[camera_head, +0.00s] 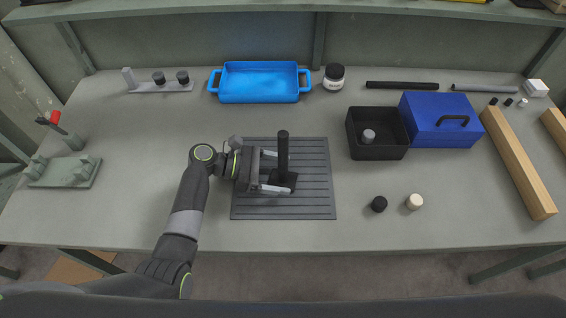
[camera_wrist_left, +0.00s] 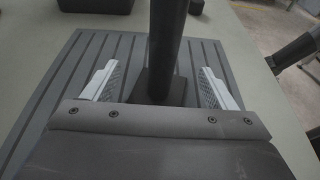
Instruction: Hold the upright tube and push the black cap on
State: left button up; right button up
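A dark upright tube (camera_head: 283,150) stands on a dark square foot (camera_head: 285,181) on the ribbed grey mat. It also rises at the centre of the left wrist view (camera_wrist_left: 167,45). My left gripper (camera_head: 272,171) is low over the mat, pointing right at the tube's lower part. Its two light fingers are spread (camera_wrist_left: 160,86), one to each side of the tube, with gaps visible on both sides. A small black cap (camera_head: 379,204) lies on the bench right of the mat, beside a cream cap (camera_head: 414,201). My right gripper is not in view.
The ribbed mat (camera_head: 316,205) lies mid-bench. A black bin (camera_head: 360,152) holding a grey piece and a blue box (camera_head: 440,126) stand behind the caps. A blue tray (camera_head: 260,97) and a jar (camera_head: 334,78) are at the back. A wooden bar (camera_head: 518,165) lies at right.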

pick_arm(q)
jog(key=c, duration=1.5)
grip_shut()
jog(key=shift+s+f, duration=0.1)
jog(key=shift+f, duration=0.1)
dwell(0.6)
